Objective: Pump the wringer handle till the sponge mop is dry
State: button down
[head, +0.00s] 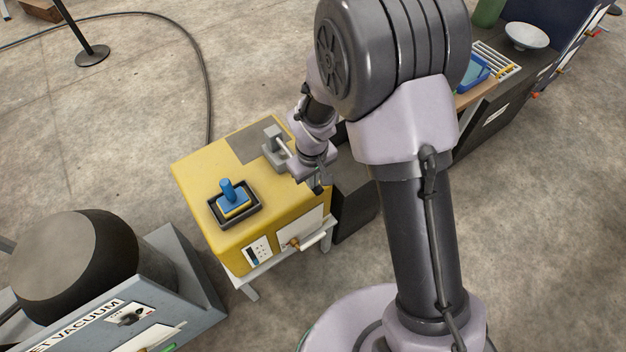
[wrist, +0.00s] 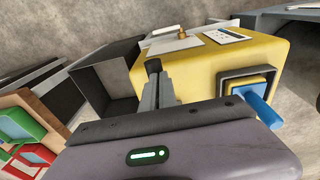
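A yellow box-shaped unit (head: 190,190) stands on a white stand in the head view. A blue and yellow sponge piece with an upright blue grip (head: 228,188) sits in a black-rimmed tray (head: 254,212) on its top. A white bar (head: 318,240) with a brass knob on the front face looks like the wringer handle. It also shows in the wrist view (wrist: 172,46). My gripper (head: 318,186) is near the top's right edge, apart from the bar. In the wrist view, dark finger parts (wrist: 154,68) show before the yellow unit; their gap cannot be made out.
A grey bracket (head: 273,138) stands on the unit's top near my wrist. A wet vacuum (head: 90,255) is at the lower left. A dark open box (wrist: 103,82) and a bench with trays (head: 480,70) lie right of the unit in the head view.

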jog(key=s+d+r+p, duration=0.3)
jog(key=s+r, duration=0.3)
jog(key=r, duration=0.3)
jog(key=shift+r+p, duration=0.25)
jog(key=shift+p, duration=0.1)
dwell(0.9)
